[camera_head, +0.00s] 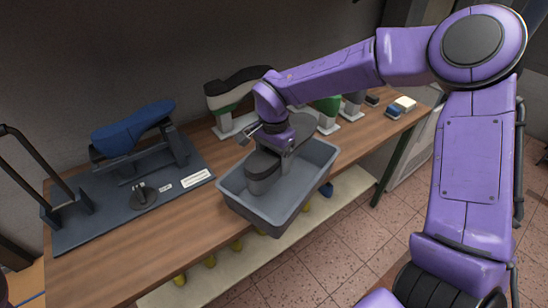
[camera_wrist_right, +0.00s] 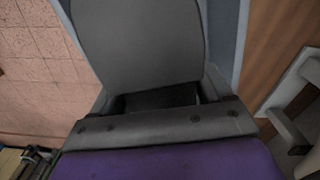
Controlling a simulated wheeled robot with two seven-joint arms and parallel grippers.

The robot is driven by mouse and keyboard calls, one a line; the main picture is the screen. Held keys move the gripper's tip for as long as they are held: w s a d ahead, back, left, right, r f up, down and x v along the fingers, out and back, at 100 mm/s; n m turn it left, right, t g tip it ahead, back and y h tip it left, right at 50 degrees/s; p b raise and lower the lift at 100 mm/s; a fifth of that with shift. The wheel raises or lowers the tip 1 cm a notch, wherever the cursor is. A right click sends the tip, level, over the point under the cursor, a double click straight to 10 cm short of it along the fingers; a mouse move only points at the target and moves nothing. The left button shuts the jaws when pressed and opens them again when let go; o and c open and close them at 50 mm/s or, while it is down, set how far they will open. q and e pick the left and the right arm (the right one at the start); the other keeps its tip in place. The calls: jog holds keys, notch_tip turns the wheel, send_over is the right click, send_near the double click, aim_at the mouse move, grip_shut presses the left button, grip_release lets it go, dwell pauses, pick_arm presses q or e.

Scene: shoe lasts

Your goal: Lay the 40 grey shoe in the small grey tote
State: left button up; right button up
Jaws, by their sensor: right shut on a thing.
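The grey shoe (camera_head: 264,166) is a dark grey last with a rounded end, inside or just over the small grey tote (camera_head: 240,203). My right gripper (camera_head: 281,147) reaches down over the tote and is shut on the shoe. In the right wrist view the shoe's smooth grey surface (camera_wrist_right: 140,40) fills the space between the fingers (camera_wrist_right: 155,98). Whether the shoe rests on the tote floor is hard to tell. The shoe's size marking does not show. My left gripper is not in view.
A blue last (camera_head: 133,130) sits on a stand on the dark mat (camera_head: 100,222) at left. Behind the tote are a green, white and black last (camera_head: 235,92) and a green one (camera_head: 328,105). Small boxes (camera_head: 403,104) lie at the far right. The wooden table's front left (camera_head: 150,250) is clear.

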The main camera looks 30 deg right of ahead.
jog(key=shift+w+a+f, duration=0.1)
jog(key=shift+w+a, duration=0.05)
jog(key=shift+w, duration=0.2)
jog(key=shift+s, duration=0.1)
jog(key=shift+s, duration=0.1)
jog(key=shift+f, duration=0.1)
jog(key=shift+f+b, duration=1.45)
jog(key=shift+f, duration=2.2)
jog(key=o, duration=1.2)
jog(key=shift+o, duration=0.2)
jog(key=shift+r, duration=0.15)
